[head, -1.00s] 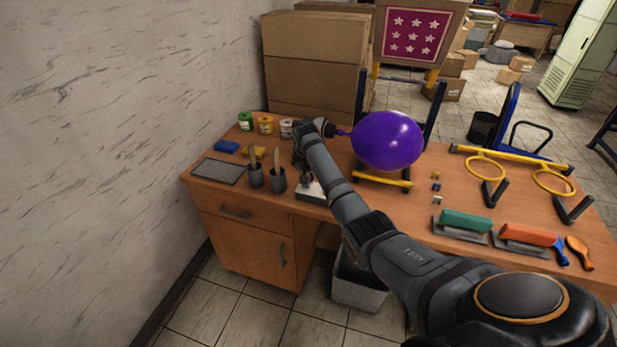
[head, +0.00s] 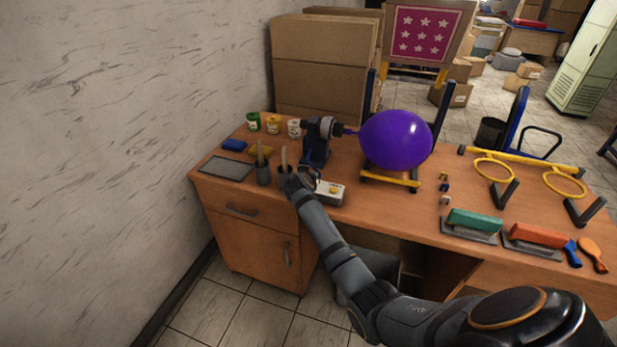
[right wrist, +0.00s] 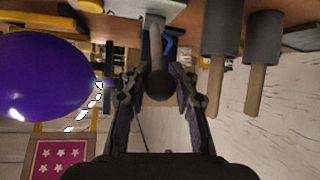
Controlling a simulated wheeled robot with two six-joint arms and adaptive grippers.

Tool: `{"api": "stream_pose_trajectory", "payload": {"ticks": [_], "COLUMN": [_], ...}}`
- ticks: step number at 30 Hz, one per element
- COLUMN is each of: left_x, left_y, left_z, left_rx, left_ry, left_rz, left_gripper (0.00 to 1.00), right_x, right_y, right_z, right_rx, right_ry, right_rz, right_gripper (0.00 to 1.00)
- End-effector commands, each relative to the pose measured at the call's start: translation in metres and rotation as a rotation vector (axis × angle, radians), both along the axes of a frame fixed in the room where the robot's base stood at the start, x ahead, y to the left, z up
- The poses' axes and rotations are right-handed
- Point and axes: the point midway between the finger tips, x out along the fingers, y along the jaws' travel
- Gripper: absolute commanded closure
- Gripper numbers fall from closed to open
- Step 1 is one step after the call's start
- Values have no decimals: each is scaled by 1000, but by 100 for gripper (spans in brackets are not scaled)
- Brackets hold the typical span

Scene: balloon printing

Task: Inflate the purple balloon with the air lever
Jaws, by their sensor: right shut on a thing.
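The inflated purple balloon (head: 396,140) sits on the nozzle of a dark pump (head: 318,142) at the left of the desk; it also shows at the left of the right wrist view (right wrist: 42,78). A white-topped lever box (head: 329,193) stands in front of the pump. My right gripper (head: 297,184) is low beside the box. In the right wrist view my right gripper (right wrist: 160,88) is shut on the air lever (right wrist: 156,40), with its dark round knob between the fingers. The fingertip contact is partly hidden in the head view. My left gripper is out of view.
Paint jars (head: 273,125) and a grey tray (head: 227,167) lie to the left. A yellow rack (head: 390,181) is below the balloon. Green (head: 474,220) and orange (head: 537,235) tools lie at right.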

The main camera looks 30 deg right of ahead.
Motion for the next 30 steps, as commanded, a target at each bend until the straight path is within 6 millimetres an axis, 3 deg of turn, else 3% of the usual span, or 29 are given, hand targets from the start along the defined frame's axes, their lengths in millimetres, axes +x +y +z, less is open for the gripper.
{"api": "stream_pose_trajectory", "payload": {"ticks": [11, 12, 17, 30], "left_x": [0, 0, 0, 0], "left_y": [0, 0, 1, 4], "left_z": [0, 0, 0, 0], "left_rx": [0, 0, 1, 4], "left_ry": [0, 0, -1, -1], "left_rz": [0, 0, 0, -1], "left_gripper": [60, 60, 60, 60], "right_x": [0, 0, 0, -9], "right_y": [1, 1, 1, 8], "right_z": [-1, -1, -1, 5], "right_rx": [0, 0, 0, 1], "right_ry": [-1, -1, 0, -2], "right_rz": [1, 1, 1, 1], "right_gripper": [100, 71, 49, 48]}}
